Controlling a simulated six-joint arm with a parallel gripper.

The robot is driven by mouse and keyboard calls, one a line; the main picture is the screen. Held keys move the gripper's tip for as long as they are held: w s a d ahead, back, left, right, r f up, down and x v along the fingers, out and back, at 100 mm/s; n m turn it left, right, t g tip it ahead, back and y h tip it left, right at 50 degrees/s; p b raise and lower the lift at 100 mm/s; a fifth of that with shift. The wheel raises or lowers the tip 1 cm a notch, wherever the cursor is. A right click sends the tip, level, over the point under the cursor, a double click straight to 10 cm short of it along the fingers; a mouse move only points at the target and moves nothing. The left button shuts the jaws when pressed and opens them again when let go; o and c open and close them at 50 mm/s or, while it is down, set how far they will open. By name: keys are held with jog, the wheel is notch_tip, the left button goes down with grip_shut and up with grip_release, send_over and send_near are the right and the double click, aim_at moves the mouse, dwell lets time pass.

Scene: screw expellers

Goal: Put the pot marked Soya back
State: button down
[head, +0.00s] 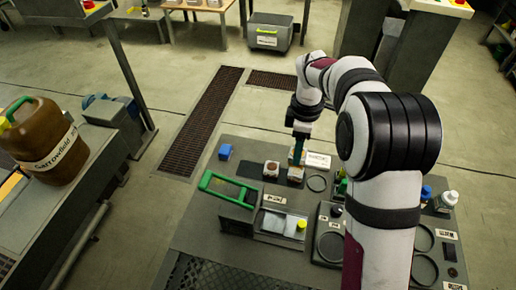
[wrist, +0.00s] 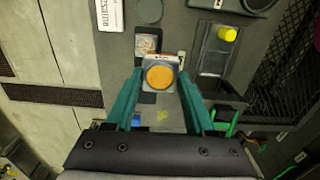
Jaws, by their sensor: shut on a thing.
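My gripper (head: 296,160) points down over the grey bench, its teal fingers shut on a small light-coloured square pot (head: 295,175). In the wrist view my gripper (wrist: 161,76) has one finger on each side of the pot (wrist: 160,77), which has a round orange top. A small label on its far edge is too small to read, so I cannot tell whether it says Soya. A second pot (wrist: 148,43) with pale brown contents sits just beyond it in the wrist view. Its label cannot be read. Whether the held pot touches the bench cannot be told.
A dark square patch (wrist: 147,98) lies near the pots. A green handle (head: 228,187) and a tray with a yellow-capped item (head: 301,224) are in front.

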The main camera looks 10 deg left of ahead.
jog(key=shift+w+a+f, duration=0.45)
jog(key=shift+a+f, duration=1.55)
jog(key=shift+a, duration=0.45)
jog(key=shift+w+a+f, duration=0.5)
jog(key=shift+a+f, duration=1.45)
jog(key=shift+a, duration=0.45)
jog(key=shift+w+a+f, duration=0.45)
jog(key=shift+a+f, duration=1.55)
jog(key=shift+a, duration=0.45)
jog(key=shift+c, duration=1.3)
grip_release()
jog(key=shift+f, duration=0.15)
